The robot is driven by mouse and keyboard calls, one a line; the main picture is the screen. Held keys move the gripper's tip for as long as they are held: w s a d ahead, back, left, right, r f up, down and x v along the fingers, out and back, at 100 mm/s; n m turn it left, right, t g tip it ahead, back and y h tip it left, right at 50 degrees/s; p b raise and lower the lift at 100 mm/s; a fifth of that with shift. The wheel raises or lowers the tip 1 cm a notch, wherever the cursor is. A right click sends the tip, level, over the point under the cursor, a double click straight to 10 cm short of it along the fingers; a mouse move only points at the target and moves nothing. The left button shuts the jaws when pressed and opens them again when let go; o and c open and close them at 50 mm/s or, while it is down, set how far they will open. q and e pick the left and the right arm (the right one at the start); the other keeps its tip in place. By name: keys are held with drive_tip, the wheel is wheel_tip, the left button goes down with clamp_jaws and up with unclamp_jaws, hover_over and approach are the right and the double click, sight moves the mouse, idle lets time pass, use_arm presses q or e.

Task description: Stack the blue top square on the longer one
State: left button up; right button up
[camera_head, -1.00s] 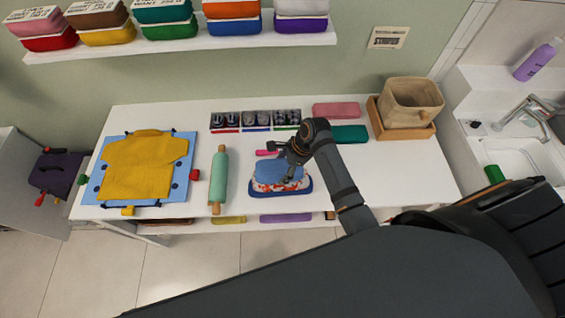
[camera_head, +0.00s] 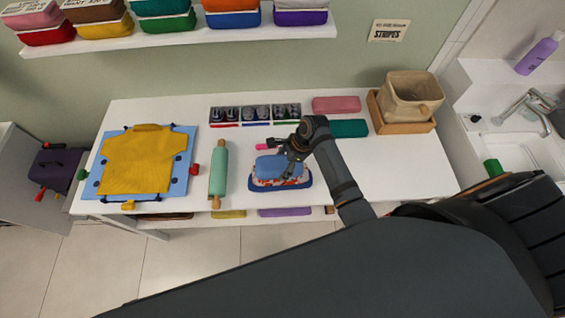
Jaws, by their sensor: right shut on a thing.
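A blue folded top square (camera_head: 268,166) is at the middle front of the white table, over a wider patterned folded piece (camera_head: 300,178). A longer dark blue folded piece (camera_head: 281,188) shows as the lowest layer, along the front edge. My right gripper (camera_head: 285,152) is shut on the blue square at its back right side and partly hides it. Whether the square rests on the patterned piece or hangs just above it, I cannot tell. My left gripper is not in view.
A green rolling pin (camera_head: 218,174) lies left of the stack, and a yellow garment (camera_head: 137,165) lies on a blue board (camera_head: 181,178). Behind are divided trays (camera_head: 256,115), pink (camera_head: 336,104) and teal (camera_head: 349,128) folded pieces, and a basket (camera_head: 412,98). The table's right part is clear.

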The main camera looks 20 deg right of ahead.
sight(283, 164)
drive_tip(key=o, duration=0.9)
drive_tip(key=shift+c, duration=0.2)
drive_tip(key=shift+r, duration=4.5)
drive_tip(key=shift+s+f, duration=0.1)
